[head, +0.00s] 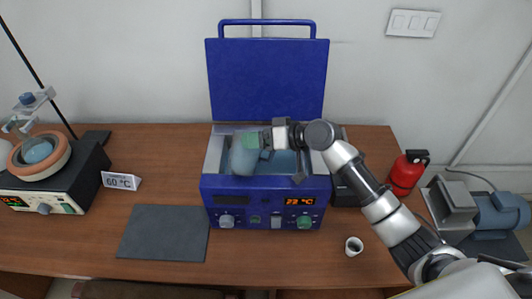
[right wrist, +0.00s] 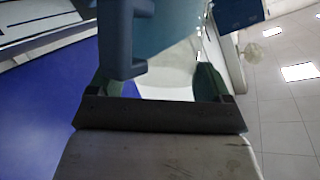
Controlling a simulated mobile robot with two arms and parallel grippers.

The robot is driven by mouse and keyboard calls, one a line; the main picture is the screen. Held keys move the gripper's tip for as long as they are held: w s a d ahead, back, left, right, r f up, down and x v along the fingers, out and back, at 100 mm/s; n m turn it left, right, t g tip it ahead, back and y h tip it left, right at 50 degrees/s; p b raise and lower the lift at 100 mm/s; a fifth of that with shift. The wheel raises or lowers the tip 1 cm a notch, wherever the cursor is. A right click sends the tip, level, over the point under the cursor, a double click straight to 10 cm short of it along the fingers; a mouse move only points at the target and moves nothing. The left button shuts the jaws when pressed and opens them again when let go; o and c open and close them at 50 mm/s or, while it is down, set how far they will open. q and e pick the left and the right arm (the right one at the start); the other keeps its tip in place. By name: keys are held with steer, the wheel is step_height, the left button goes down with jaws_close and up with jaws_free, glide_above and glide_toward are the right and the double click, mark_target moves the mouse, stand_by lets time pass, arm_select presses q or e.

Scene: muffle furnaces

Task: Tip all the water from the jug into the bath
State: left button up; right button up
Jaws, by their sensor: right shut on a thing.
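The water bath (head: 265,205) is a blue box with its lid (head: 267,80) standing open behind it. A bluish, see-through jug (head: 243,160) is over the left part of the bath's opening, and looks slightly tilted. My right gripper (head: 262,139) is shut on the jug from the right side. In the right wrist view the jug (right wrist: 165,30) and its blue handle (right wrist: 125,45) show close up between the green fingers of the gripper (right wrist: 155,88). How much water is in the jug I cannot tell. My left gripper is not in view.
A sign reading 60 °C (head: 121,181) and a device with a round bowl (head: 40,157) stand at the left.

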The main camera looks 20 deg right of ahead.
steer(key=shift+w+d+f+m+y+b, duration=0.2)
steer(key=shift+f+m+y+b, duration=0.05)
steer(key=shift+m+y+b, duration=0.3)
stand_by(1.1)
steer(key=shift+w+d+f+m+b, duration=0.1)
steer(key=shift+d+f+m+b, duration=0.05)
steer(key=shift+f+m+b, duration=0.3)
stand_by(0.8)
steer(key=shift+w+d+g+y+b, duration=0.1)
steer(key=shift+g+y+b, duration=0.2)
steer(key=shift+y, duration=0.05)
steer(key=shift+m, duration=0.3)
steer(key=shift+f+b, duration=0.2)
steer(key=shift+b, duration=0.15)
steer(key=shift+w+d+f+m+y+b, duration=0.35)
steer(key=shift+f+m+y+b, duration=0.25)
steer(key=shift+m+b, duration=0.3)
stand_by(1.4)
steer(key=shift+d+f+b, duration=0.1)
steer(key=shift+b, duration=0.2)
steer(key=shift+w+d+f+m+y+b, duration=0.2)
steer(key=shift+f+m+y+b, duration=0.25)
steer(key=shift+m+b, duration=0.2)
stand_by(0.8)
